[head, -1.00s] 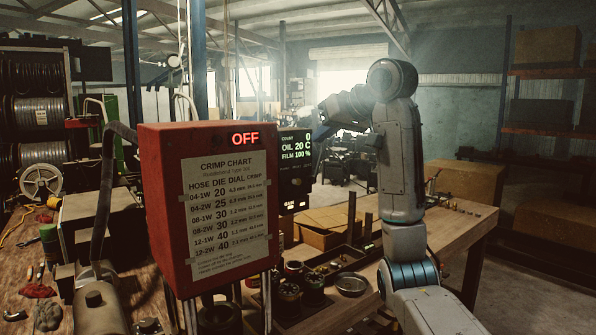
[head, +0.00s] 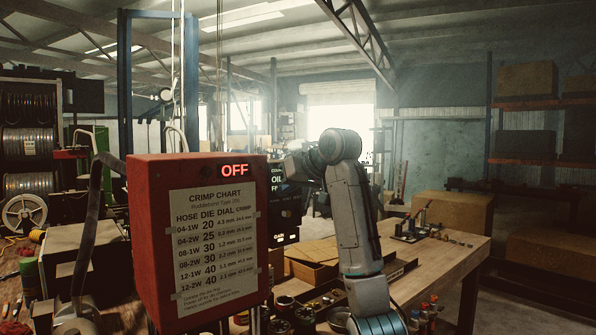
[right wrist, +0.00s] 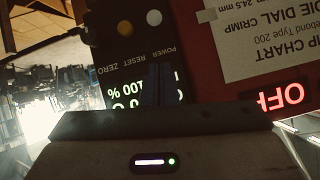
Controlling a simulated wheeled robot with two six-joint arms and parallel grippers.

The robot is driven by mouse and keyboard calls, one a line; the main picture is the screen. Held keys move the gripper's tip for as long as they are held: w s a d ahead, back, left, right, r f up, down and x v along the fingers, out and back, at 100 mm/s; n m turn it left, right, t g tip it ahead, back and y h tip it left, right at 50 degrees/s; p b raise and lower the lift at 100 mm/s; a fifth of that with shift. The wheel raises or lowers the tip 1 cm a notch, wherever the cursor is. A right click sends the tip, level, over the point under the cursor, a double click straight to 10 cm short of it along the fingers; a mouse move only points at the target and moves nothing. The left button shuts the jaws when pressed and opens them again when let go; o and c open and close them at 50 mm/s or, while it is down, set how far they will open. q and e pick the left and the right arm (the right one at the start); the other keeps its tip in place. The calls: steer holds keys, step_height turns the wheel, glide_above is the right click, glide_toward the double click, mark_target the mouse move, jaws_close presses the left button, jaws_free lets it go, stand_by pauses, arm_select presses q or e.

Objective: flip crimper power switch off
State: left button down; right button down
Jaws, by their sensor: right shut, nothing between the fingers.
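The red crimper box (head: 148,235) stands at left centre in the head view, with a lit red OFF sign (head: 235,170) and a crimp chart (head: 216,245). Its dark control panel (head: 285,205) is on the right side, partly covered by my right arm. In the right wrist view the panel (right wrist: 105,40) appears upside down, with an amber button (right wrist: 125,28), a white button (right wrist: 154,18) and ZERO, RESET and POWER labels. My right gripper (right wrist: 160,84) is shut and empty in front of the panel's display. My left gripper is not in view.
A wooden workbench (head: 440,255) extends to the right with a dark tray, small jars and bottles. Hose reels (head: 28,145) stand at far left, and a dark hose (head: 88,220) rises left of the crimper. Cardboard boxes (head: 450,212) stand behind the bench.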

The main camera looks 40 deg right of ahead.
mark_target(279, 215)
steer(key=shift+s+a+f+p, duration=0.2)
steer(key=shift+s+f, duration=0.15)
steer(key=shift+f, duration=0.35)
steer(key=shift+s+a+f+p, duration=0.15)
steer(key=shift+s+f, duration=0.2)
steer(key=shift+f, duration=0.45)
